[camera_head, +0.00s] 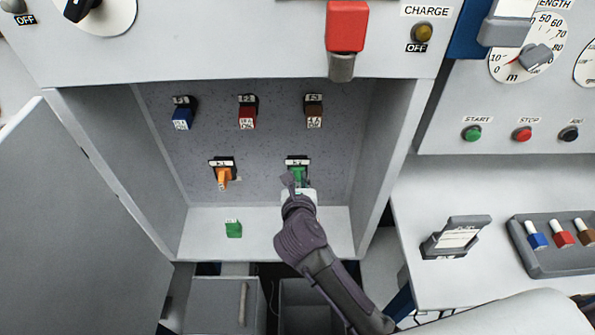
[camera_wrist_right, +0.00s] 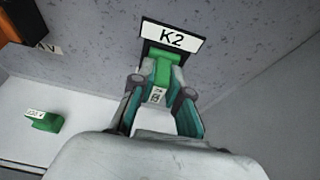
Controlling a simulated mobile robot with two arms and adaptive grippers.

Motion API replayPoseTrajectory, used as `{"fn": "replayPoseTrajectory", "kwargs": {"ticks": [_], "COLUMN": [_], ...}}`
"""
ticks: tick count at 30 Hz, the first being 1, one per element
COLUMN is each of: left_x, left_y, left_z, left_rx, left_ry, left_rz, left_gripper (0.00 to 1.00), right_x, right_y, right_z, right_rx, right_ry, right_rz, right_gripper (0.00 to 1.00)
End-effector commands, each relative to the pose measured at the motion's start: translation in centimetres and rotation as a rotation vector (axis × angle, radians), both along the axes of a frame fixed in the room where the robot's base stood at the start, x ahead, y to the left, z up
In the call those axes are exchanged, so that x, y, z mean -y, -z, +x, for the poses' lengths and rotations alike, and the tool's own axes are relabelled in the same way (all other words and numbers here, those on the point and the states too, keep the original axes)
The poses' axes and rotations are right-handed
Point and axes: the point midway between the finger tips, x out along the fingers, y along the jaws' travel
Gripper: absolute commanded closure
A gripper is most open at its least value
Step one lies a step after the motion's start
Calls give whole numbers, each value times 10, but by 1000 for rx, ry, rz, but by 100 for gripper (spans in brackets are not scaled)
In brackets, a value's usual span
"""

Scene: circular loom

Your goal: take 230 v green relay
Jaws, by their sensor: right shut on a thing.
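A green relay (camera_head: 298,176) sits in the socket marked K2 on the cabinet's back wall; it also shows in the right wrist view (camera_wrist_right: 162,72). My right gripper (camera_head: 292,187) reaches into the cabinet and is shut on this relay, with one finger on each side (camera_wrist_right: 163,86). The small label on its front is too small to read surely. A second green relay (camera_head: 233,229) lies loose on the cabinet floor to the left, apart from the gripper; it shows in the wrist view (camera_wrist_right: 45,121), its label seeming to end in "V". My left gripper is not in view.
An orange relay (camera_head: 223,178) sits in the K1 socket. Blue (camera_head: 182,118), red (camera_head: 247,117) and brown (camera_head: 314,117) fuses are above. The open door (camera_head: 75,215) stands left. A grey tray (camera_head: 522,250) with coloured pieces is on the right.

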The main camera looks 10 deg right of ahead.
Motion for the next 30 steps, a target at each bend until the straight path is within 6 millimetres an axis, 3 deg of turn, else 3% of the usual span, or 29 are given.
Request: {"fn": "replayPoseTrajectory", "kwargs": {"ticks": [20,30], "left_x": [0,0], "left_y": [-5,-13], "left_z": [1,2], "left_rx": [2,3], "left_ry": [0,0], "left_rz": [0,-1], "left_gripper": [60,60], "right_x": [-3,-9], "right_y": [0,-2], "right_z": [-13,-45], "right_rx": [-1,-2], "right_ry": [-1,-1], "right_rz": [1,2], "right_gripper": [100,100]}}
